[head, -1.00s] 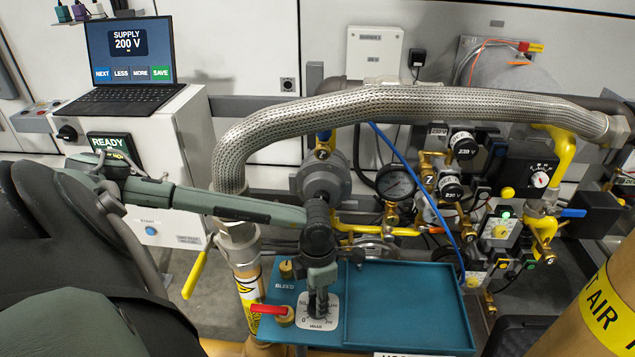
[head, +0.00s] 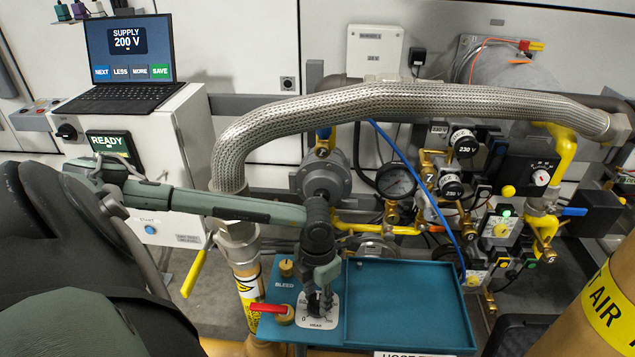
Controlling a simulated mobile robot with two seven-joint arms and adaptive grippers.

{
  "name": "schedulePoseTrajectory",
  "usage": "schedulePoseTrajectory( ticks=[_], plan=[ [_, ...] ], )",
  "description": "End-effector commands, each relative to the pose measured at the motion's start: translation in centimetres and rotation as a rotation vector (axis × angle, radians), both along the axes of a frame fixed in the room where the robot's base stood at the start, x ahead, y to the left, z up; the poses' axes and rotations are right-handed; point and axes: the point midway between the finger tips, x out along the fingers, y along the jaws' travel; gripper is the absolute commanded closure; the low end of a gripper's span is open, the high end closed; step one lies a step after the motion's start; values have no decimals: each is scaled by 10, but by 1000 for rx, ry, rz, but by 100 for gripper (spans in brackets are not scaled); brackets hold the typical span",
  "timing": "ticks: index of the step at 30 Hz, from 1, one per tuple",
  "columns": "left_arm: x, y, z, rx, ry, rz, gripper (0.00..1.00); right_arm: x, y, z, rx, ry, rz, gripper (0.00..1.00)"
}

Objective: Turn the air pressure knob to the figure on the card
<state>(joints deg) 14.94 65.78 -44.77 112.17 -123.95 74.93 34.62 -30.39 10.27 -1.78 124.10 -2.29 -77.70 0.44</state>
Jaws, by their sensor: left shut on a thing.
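The air pressure knob (head: 315,306) is a small dark knob on a white dial plate (head: 331,313) marked MBAR, on the teal panel at the bottom middle. My left gripper (head: 319,298) reaches down over it from above and is shut on it. The fingers and wrist hide most of the knob, so I cannot read its setting. I cannot make out a card with a pressure figure. My right gripper is not in view.
A red lever (head: 269,308) and a brass BLEED knob (head: 286,268) sit close left of the dial. An empty teal tray (head: 410,343) lies to its right. A braided hose (head: 400,99) arches behind, above gauges and yellow pipes. A laptop (head: 129,60) shows SUPPLY 200 V.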

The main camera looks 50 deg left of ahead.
Motion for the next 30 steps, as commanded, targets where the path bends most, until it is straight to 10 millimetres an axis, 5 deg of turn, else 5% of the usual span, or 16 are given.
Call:
schedulePoseTrajectory(
  ticks=[3, 4, 9, 20, 30],
  plan=[
    [1, 0, 1, 1, -1, -1, 98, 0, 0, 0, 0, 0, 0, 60],
    [1, 0, 1, 1, -1, -1, 66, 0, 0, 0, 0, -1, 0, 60],
    [0, 0, 0, 0, -1, -1, 48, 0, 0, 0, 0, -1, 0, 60],
    [1, 0, 6, 0, -2, -2, 48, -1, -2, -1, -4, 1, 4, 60],
    [0, 0, 72, 2, -4, -2, 48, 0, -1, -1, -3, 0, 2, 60]
  ],
)
